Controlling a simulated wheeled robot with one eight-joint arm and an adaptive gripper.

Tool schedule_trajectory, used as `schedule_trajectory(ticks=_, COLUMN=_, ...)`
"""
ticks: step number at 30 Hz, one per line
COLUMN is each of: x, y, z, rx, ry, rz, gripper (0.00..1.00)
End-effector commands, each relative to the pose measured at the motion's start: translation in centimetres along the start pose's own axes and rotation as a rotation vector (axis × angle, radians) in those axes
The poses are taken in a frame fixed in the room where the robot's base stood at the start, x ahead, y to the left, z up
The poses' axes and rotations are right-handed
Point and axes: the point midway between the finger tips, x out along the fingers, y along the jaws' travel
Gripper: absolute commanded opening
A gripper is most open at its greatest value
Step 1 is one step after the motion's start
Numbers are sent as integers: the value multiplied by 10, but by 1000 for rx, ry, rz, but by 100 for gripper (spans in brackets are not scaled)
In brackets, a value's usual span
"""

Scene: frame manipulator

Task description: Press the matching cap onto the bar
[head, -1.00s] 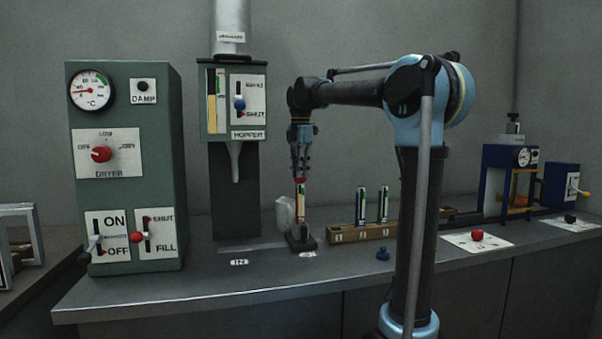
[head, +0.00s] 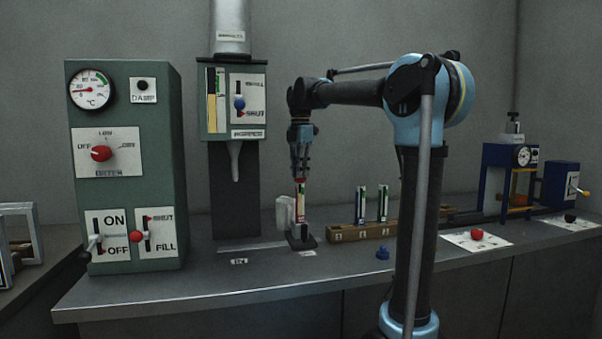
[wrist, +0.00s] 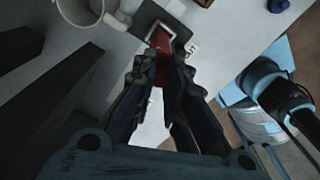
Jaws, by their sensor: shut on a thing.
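In the wrist view, the red part (wrist: 160,55) lies between my fingers, over the base's pale-rimmed square opening. A blue knob-shaped piece (head: 383,252) sits on the bench to the right. A red one (head: 477,234) and a black one (head: 570,218) sit on white cards farther right. I cannot tell which are caps.
A wooden rack (head: 362,231) right of the base holds two upright bars. The hopper (head: 232,100) and green dryer panel (head: 125,160) are left. A blue-framed machine (head: 508,180) stands far right.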

Motion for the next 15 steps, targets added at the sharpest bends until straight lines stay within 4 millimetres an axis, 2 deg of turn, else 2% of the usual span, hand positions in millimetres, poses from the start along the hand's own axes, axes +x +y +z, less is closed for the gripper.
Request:
schedule_trajectory(ticks=8, x=0, y=0, z=0, rx=0, ry=0, rz=0, gripper=3)
schedule_trajectory(ticks=9, x=0, y=0, z=0, rx=0, ry=0, rz=0, gripper=20)
schedule_trajectory(ticks=11, x=0, y=0, z=0, rx=0, ry=0, rz=0, gripper=33)
schedule_trajectory(ticks=12, x=0, y=0, z=0, rx=0, ry=0, rz=0, gripper=36)
schedule_trajectory(ticks=15, x=0, y=0, z=0, rx=0, ry=0, rz=0, gripper=36)
